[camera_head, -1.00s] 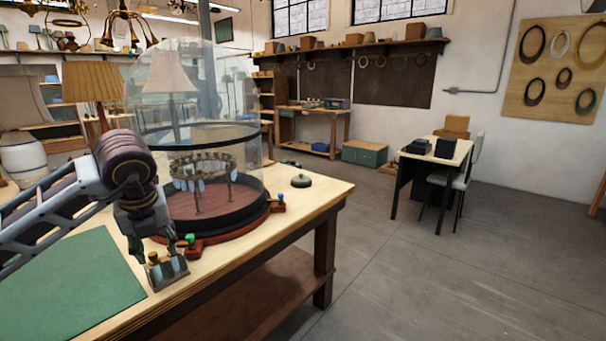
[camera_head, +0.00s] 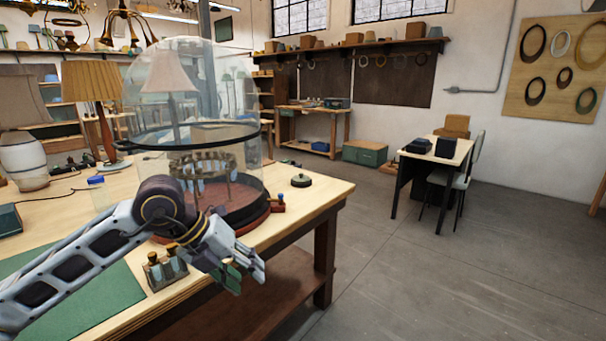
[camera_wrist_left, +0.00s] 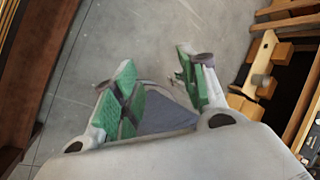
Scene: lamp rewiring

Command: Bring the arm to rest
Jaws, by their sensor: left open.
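My left arm comes in from the left across the workbench. My left gripper (camera_head: 246,274) is open and empty, just beyond the bench's front edge, pointing down and to the right. In the left wrist view the two green-padded fingers (camera_wrist_left: 158,78) stand apart with only floor between them. A small metal block with brass knobs (camera_head: 165,273) sits on the bench's front edge, left of the gripper and apart from it. My right gripper is not in view.
A glass dome (camera_head: 235,115) over a ring-shaped frame stands on a round dark base behind my arm. A green mat (camera_head: 95,303) lies at front left. A pleated lamp (camera_head: 92,82) stands at back left. The floor (camera_head: 420,280) to the right is open.

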